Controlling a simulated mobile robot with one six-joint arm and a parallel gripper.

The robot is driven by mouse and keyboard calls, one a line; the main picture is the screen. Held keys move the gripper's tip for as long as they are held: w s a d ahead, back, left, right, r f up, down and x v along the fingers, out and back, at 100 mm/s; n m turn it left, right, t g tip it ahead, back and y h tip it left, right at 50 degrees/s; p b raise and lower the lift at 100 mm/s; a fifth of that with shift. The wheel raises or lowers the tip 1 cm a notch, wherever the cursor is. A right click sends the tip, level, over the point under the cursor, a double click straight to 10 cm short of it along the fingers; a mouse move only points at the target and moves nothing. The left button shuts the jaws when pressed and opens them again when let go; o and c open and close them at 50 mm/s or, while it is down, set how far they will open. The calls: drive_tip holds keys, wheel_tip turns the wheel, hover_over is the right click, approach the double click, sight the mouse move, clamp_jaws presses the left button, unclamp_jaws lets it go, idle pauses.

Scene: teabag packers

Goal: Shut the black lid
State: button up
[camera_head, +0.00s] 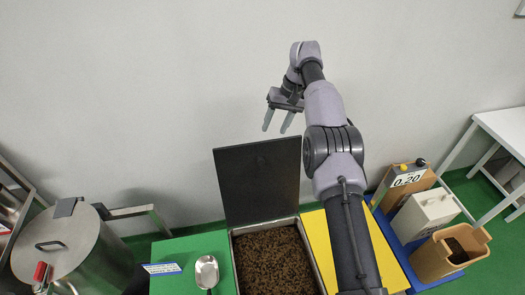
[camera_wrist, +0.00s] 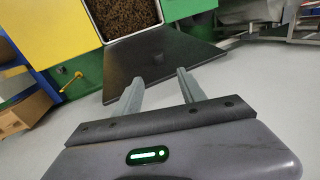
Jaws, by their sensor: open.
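The black lid (camera_head: 259,182) stands raised, nearly upright, at the back edge of a metal bin (camera_head: 234,255) filled with brown loose leaf. My gripper (camera_head: 278,122) is open and empty, above the lid's top edge near the wall. In the wrist view my gripper's fingers (camera_wrist: 160,80) are apart with nothing between them, overlapping the lid in the picture. I cannot tell whether they touch it.
A green surface (camera_head: 190,254) with a metal scoop (camera_head: 207,272) lies left of the bin, and a yellow surface (camera_head: 320,248) lies right of it. A steel drum (camera_head: 65,250) stands far left. A scale (camera_head: 404,180), a white box (camera_head: 425,215) and a tan bin (camera_head: 450,252) stand at right.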

sight(262, 158)
drive_tip(key=b+x, duration=0.3)
drive_tip(key=x, duration=1.3)
drive_tip(key=shift+w+d, duration=0.15)
clamp_jaws()
idle(0.6)
